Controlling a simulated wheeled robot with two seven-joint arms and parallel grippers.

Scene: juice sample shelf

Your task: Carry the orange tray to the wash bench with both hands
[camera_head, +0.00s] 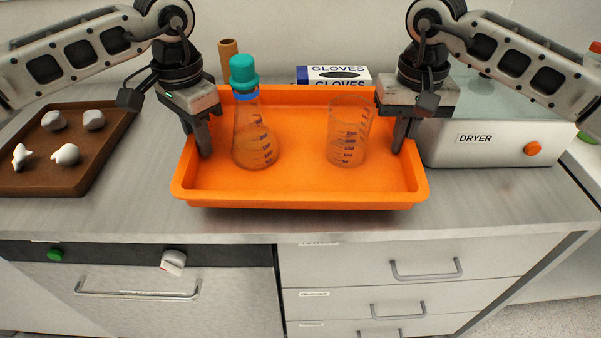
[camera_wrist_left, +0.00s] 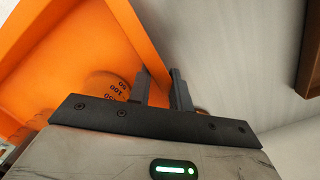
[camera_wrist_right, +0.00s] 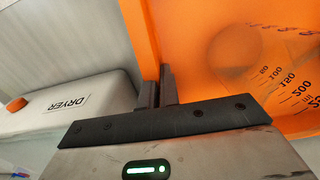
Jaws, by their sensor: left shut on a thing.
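The orange tray (camera_head: 300,196) is near the bench's front edge, in the middle of the head view. I cannot tell whether it touches the bench. A conical flask with a teal stopper (camera_head: 254,135) stands upright in its left part. A clear beaker (camera_head: 347,135) stands upright in its right part. My left gripper (camera_head: 205,150) is shut on the tray's left wall, which also shows in the left wrist view (camera_wrist_left: 150,35). My right gripper (camera_head: 405,145) is at the tray's right wall, its fingers close together around the wall in the right wrist view (camera_wrist_right: 160,85).
A brown tray (camera_head: 88,178) with several grey and white pieces lies to the left. A white dryer (camera_head: 490,150) stands close on the right. A gloves box (camera_head: 333,75) and a brown cylinder (camera_head: 228,62) are behind. Drawers (camera_head: 400,255) are below the bench front.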

